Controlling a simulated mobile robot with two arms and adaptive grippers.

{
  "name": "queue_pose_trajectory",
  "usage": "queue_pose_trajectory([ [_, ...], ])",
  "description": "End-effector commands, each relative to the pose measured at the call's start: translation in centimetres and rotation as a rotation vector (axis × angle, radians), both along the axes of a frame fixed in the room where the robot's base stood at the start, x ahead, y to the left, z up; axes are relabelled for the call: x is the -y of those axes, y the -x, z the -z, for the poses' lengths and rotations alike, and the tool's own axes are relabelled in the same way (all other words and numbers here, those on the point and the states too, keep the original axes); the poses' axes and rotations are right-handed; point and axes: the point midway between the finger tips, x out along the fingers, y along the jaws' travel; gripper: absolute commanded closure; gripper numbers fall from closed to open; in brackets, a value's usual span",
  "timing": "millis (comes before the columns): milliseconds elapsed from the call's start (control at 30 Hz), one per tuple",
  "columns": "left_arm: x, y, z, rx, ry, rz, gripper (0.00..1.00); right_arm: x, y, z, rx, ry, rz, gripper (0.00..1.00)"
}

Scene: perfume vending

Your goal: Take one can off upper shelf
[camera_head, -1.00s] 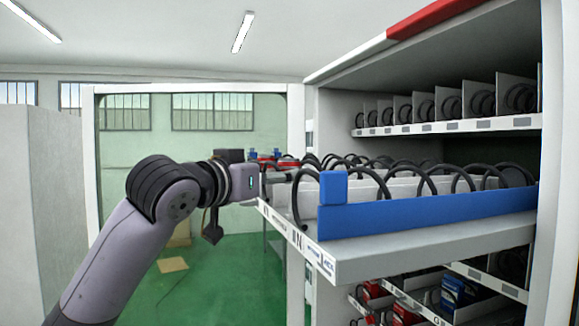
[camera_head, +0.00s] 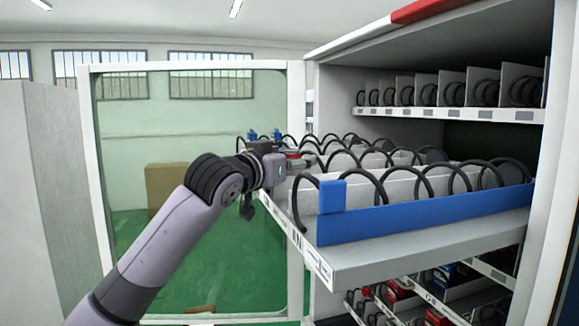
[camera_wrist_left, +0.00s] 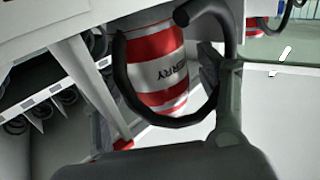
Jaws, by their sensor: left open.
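A red and white striped can (camera_wrist_left: 155,75) with dark lettering shows in the left wrist view, with a black coil (camera_wrist_left: 130,85) curving around it. My left gripper (camera_head: 298,164) is open at the left end of the pulled-out upper shelf (camera_head: 430,238) in the head view. One dark finger (camera_wrist_left: 226,95) shows close to the can's right side; I cannot tell if it touches. In the head view the can is not clearly made out among the coils and my gripper. My right gripper is not in view.
A blue strip (camera_head: 430,212) runs along the shelf edge. Several black coils and grey dividers crowd the shelf. A higher shelf (camera_head: 450,115) and lower shelves with red and blue items (camera_head: 400,290) are close by. A glass door (camera_head: 190,180) stands open behind my arm.

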Motion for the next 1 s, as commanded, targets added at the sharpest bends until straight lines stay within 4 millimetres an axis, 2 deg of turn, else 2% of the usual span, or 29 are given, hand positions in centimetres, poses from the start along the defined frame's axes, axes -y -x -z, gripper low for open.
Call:
queue_pose_trajectory([
  [67, -0.01, 0.02, 0.03, 0.0, 0.0, 0.0, 0.33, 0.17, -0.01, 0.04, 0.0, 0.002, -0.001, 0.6],
  [900, -0.03, 0.06, -0.05, 0.001, 0.0, 0.0, 0.89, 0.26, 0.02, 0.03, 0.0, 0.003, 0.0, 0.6],
  [1000, -0.04, 0.08, -0.13, 0.003, 0.001, 0.0, 0.91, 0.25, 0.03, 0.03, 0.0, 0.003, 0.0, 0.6],
])
